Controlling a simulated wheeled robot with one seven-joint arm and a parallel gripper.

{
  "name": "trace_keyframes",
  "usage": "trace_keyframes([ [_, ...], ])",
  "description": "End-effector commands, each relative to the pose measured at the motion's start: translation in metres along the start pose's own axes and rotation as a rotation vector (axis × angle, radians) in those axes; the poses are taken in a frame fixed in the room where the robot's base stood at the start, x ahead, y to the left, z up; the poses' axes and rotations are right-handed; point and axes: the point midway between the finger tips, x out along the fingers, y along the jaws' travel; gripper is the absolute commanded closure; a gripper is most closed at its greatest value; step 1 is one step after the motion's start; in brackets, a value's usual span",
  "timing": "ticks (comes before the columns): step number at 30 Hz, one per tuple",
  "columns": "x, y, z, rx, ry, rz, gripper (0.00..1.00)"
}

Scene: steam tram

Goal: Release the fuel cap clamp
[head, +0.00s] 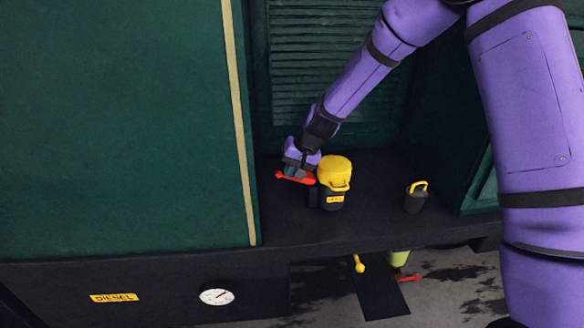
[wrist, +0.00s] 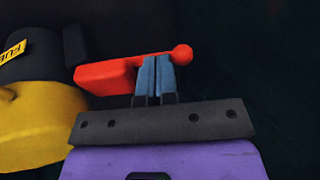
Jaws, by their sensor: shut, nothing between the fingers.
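The fuel filler has a yellow cap (head: 333,170) on a black neck (head: 331,199) with a yellow label. The red clamp lever (head: 282,176) sticks out to the left of the neck and ends in a ball. In the wrist view the red lever (wrist: 105,77) runs to the right, with its ball beyond my fingers; the yellow cap (wrist: 40,125) is at the left. My gripper (head: 298,172) is at the lever, and its blue fingertips (wrist: 153,75) are shut together in front of the lever. I cannot tell whether they touch it.
A dark padlock-shaped object with a yellow handle (head: 415,198) stands on the ledge (head: 375,220) to the right. A green panel (head: 120,120) rises at the left, and a louvred panel (head: 325,80) stands behind. Below are a gauge (head: 215,296) and a yellow-knobbed lever (head: 359,264).

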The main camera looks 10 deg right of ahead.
Motion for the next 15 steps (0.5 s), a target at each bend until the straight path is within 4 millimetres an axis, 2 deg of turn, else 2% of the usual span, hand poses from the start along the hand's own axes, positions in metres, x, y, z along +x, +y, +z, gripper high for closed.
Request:
trace_keyframes([
  [15,0.0040,-0.0027,0.0011,-0.013,0.000,0.045,1.00],
])
